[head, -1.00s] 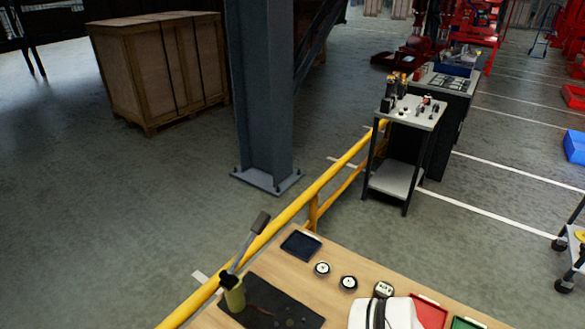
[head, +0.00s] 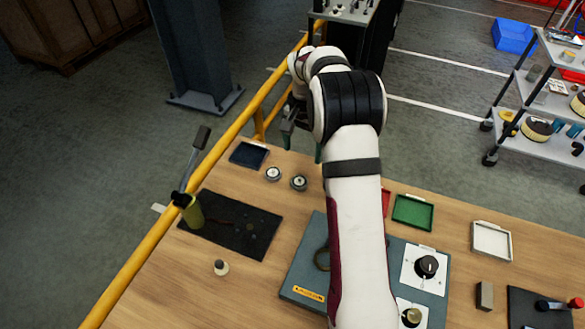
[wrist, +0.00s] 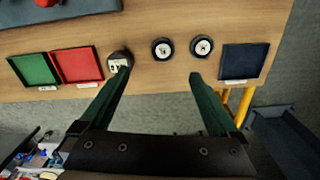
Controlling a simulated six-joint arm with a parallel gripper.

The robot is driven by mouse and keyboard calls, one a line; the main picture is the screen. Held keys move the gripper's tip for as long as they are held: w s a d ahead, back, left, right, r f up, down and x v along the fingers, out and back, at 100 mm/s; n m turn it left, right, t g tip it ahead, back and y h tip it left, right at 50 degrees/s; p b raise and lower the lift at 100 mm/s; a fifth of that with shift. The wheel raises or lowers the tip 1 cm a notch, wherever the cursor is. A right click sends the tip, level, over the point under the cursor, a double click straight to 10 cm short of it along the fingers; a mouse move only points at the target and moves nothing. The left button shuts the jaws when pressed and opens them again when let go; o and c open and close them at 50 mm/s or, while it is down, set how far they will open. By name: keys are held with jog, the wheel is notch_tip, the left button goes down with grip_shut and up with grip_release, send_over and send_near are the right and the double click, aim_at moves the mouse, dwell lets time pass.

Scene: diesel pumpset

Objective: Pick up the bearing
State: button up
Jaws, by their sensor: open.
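Two small round parts that look like bearings, dark with pale centres, lie side by side on the wooden table. In the head view they are the left one (head: 273,174) and the right one (head: 299,182). The wrist view shows the same pair, one nearer the middle (wrist: 162,48) and one to its right (wrist: 202,46). I cannot tell which is the bearing meant. My gripper (wrist: 160,76) is open and empty, its green fingers spread wide near the table's far edge, apart from both parts. In the head view my arm partly hides the gripper.
A dark blue tray (head: 249,154) lies beside the pair. A red tray (wrist: 77,65), a green tray (wrist: 34,69) and a dark round-based item (wrist: 119,60) are on the other side. A black mat (head: 232,224), lever (head: 190,165) and yellow rail (head: 225,148) are to the left.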

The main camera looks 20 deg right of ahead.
aim_at(299, 181)
jog(key=f, duration=1.2)
jog(key=shift+w+a+f, duration=0.2)
jog(key=shift+w, duration=0.05)
grip_shut()
jog(key=shift+w+r, duration=0.1)
jog(key=shift+r, duration=1.95)
jog(key=s+d+r, duration=0.7)
jog(key=s+d, duration=0.1)
jog(key=shift+s, duration=0.4)
